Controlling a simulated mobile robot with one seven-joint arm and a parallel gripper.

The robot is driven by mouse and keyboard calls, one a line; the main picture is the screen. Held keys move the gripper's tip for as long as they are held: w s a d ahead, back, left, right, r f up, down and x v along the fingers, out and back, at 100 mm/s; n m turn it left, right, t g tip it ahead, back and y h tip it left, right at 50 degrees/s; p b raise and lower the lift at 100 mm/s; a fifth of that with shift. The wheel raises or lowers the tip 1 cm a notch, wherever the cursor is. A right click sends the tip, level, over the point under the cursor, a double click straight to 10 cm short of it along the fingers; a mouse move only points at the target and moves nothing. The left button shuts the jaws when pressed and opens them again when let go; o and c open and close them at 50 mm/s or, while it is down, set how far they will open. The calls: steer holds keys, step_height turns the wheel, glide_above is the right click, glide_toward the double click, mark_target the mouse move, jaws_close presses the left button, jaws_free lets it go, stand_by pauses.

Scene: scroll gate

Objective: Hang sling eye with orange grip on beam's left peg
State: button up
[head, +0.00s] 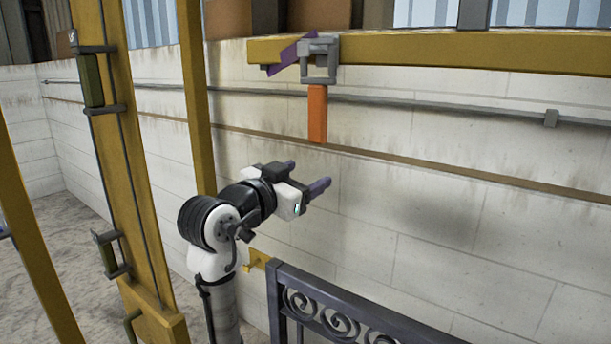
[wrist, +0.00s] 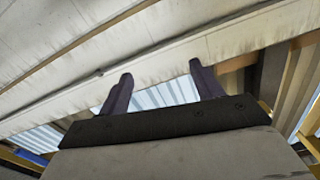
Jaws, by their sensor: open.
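A yellow beam (head: 450,52) runs across the top right of the head view. At its left end a grey square sling eye (head: 333,62) shows in front of the beam face, with its orange grip (head: 317,114) hanging straight down below. A purple slanted piece (head: 283,56) lies against the beam just left of the eye. The left peg is not clearly distinguishable; the eye appears to be on or around it. My gripper (head: 307,176) is open and empty, below the orange grip and apart from it. In the wrist view my two fingers (wrist: 161,84) are spread with nothing between them.
A yellow post (head: 197,100) stands left of the beam, behind my arm. Another post (head: 125,150) with a dark green block (head: 91,80) stands farther left. A dark scrolled gate (head: 350,310) is at the lower right. The space between the grip and gate is clear.

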steer(key=v, duration=0.9)
steer(key=shift+s+a, duration=0.2)
steer(key=shift+s, duration=0.1)
steer(key=shift+a, duration=0.1)
stand_by(1.0)
